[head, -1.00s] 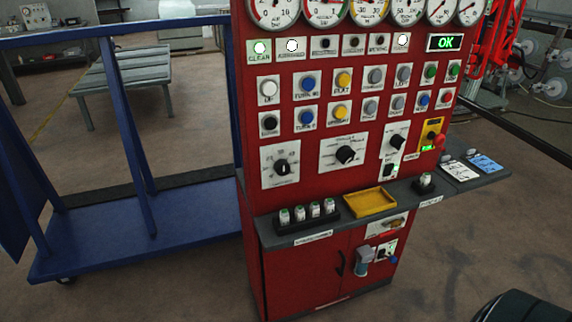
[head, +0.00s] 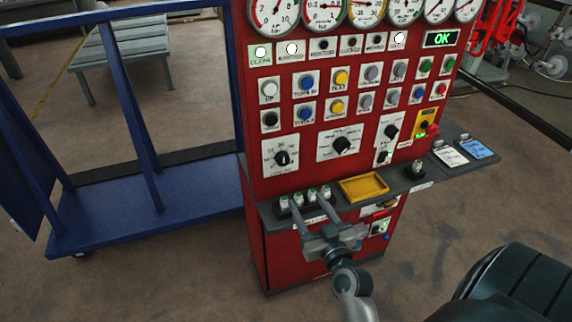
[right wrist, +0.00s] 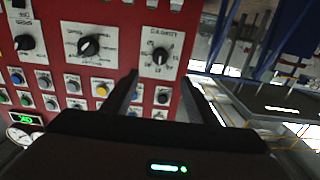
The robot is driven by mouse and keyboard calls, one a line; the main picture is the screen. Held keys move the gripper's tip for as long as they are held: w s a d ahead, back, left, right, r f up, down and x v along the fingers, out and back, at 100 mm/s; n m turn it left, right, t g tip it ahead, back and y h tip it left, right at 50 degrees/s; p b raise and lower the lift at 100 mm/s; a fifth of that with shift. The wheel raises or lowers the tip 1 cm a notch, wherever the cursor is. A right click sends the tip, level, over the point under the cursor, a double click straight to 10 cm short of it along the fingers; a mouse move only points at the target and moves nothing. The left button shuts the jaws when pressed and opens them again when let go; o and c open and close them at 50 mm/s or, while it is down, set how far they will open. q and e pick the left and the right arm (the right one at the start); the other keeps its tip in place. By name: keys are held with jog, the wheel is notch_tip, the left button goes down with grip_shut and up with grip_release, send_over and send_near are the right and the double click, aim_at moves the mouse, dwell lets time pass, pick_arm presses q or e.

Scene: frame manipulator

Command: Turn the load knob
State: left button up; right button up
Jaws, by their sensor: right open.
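The red panel (head: 255,120) carries three black rotary knobs on white plates: a left knob (head: 282,158), a middle knob (head: 342,146) and a right knob (head: 391,131). My right gripper (head: 307,197) is open and empty, below the left knob in the head view. In the upside-down right wrist view, the left knob (right wrist: 160,56) lies beyond and between the open fingers (right wrist: 160,85), apart from them. The middle knob (right wrist: 89,46) is to its left there. My left gripper is out of view.
A grey shelf (head: 440,172) juts from the panel below the knobs. It bears a rack of small cylinders (head: 298,200), partly behind my gripper, and a yellow tray (head: 364,187). Buttons and gauges fill the panel above. A blue frame (head: 150,215) stands at left.

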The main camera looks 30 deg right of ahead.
aim_at(284, 162)
jog(key=shift+w, duration=0.1)
jog(key=b+x, duration=0.2)
jog(key=x, duration=1.5)
jog(key=shift+w+a, duration=0.1)
jog(key=shift+w, duration=0.05)
jog(key=shift+c, duration=0.5)
jog(key=c, duration=1)
